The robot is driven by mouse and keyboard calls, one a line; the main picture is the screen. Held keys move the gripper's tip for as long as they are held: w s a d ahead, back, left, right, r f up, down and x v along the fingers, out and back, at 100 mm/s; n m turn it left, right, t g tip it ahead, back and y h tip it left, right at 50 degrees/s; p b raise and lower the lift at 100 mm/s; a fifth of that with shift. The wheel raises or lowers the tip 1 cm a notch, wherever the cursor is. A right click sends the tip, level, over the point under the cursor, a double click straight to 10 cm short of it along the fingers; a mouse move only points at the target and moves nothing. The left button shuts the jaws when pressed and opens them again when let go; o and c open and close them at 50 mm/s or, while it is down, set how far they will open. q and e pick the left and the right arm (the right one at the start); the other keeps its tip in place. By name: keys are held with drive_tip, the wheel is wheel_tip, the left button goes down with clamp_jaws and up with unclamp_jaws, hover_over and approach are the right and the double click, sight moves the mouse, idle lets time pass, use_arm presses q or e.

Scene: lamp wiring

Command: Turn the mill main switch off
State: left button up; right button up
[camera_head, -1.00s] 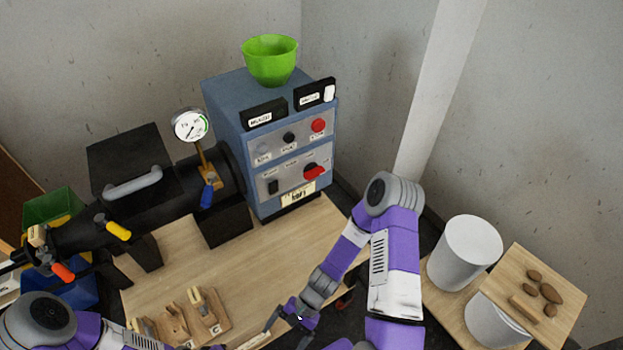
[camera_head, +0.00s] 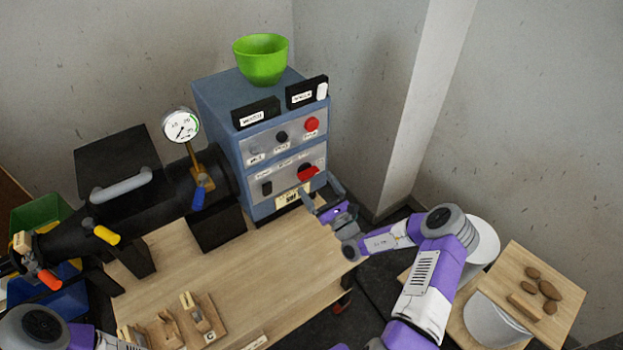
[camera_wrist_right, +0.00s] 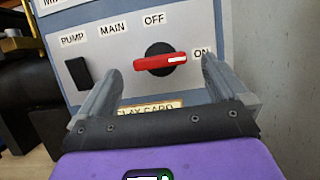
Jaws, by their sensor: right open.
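The mill main switch (camera_head: 308,173) is a red handle on a round black base, on the lower grey panel of the blue control box (camera_head: 222,110). In the right wrist view the switch (camera_wrist_right: 165,61) has its white-marked end pointing right, towards the ON label (camera_wrist_right: 202,53). The OFF label (camera_wrist_right: 154,20) is above it. My right gripper (camera_head: 322,192) is open and empty in front of the panel. In the right wrist view its fingers (camera_wrist_right: 160,72) stand left and right of the handle, apparently without touching it. My left gripper is out of view.
A black pump switch (camera_wrist_right: 78,73) is left of the main switch. A red button (camera_head: 312,124) sits on the upper panel. A green bowl (camera_head: 262,60) stands on the box. A gauge (camera_head: 181,125) and black machine are left. The wooden table (camera_head: 235,275) is mostly clear in the middle.

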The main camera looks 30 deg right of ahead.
sight(311, 177)
drive_tip(key=shift+b+x, duration=0.3)
drive_tip(key=shift+x, duration=1.75)
drive_tip(key=c, duration=1.1)
drive_tip(key=shift+o, duration=0.2)
drive_tip(key=shift+a, duration=0.1)
